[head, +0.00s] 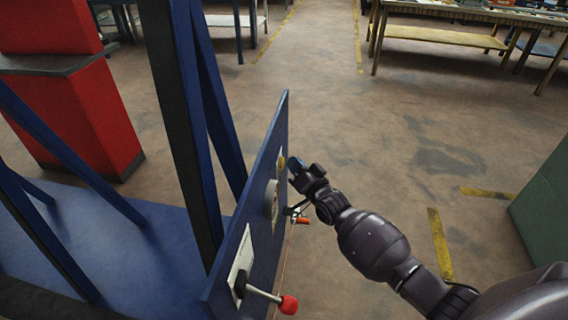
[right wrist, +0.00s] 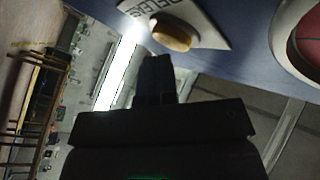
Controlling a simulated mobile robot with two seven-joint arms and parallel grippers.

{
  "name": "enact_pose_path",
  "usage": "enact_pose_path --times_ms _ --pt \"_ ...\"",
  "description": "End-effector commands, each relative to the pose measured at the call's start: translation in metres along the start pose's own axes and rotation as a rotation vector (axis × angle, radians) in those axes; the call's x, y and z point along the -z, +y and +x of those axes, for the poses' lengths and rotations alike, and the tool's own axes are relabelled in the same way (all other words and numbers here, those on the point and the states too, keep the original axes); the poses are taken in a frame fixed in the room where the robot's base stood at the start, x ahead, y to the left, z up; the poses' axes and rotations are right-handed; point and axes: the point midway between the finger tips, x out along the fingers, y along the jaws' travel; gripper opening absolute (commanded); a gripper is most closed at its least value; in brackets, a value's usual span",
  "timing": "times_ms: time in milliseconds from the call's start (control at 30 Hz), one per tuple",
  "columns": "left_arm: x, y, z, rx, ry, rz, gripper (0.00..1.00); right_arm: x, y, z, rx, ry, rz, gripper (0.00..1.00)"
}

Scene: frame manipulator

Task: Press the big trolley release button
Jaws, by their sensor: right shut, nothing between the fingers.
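A blue panel (head: 257,210) on the trolley frame carries several controls. In the right wrist view a yellow-brown button (right wrist: 172,33) sits on a white plate (right wrist: 205,22) whose partly cut-off lettering reads like "RELEASE". In the head view its yellow edge (head: 281,160) shows beside my right gripper (head: 295,165). My right gripper is shut and empty, and its dark fingers (right wrist: 154,68) end just short of or at the button; I cannot tell whether they touch. A red button in a pale ring (right wrist: 283,42) is at the right wrist view's right edge. My left gripper is not in view.
A lever with a red knob (head: 289,305) and an orange-red handle (head: 303,221) stick out from the panel. A red cabinet (head: 75,110) stands left behind the blue frame. A green block (head: 545,205) is at the right. Open floor lies right of the panel.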

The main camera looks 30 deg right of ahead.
Motion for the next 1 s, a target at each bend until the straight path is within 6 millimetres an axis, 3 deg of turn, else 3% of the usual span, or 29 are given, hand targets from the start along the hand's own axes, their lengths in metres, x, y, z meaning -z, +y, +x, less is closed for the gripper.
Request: enact_pose_path --times_ms 1000 --pt "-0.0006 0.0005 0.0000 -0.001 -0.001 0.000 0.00 -0.0046 -0.0046 0.0060 0.000 -0.001 0.000 0.00"
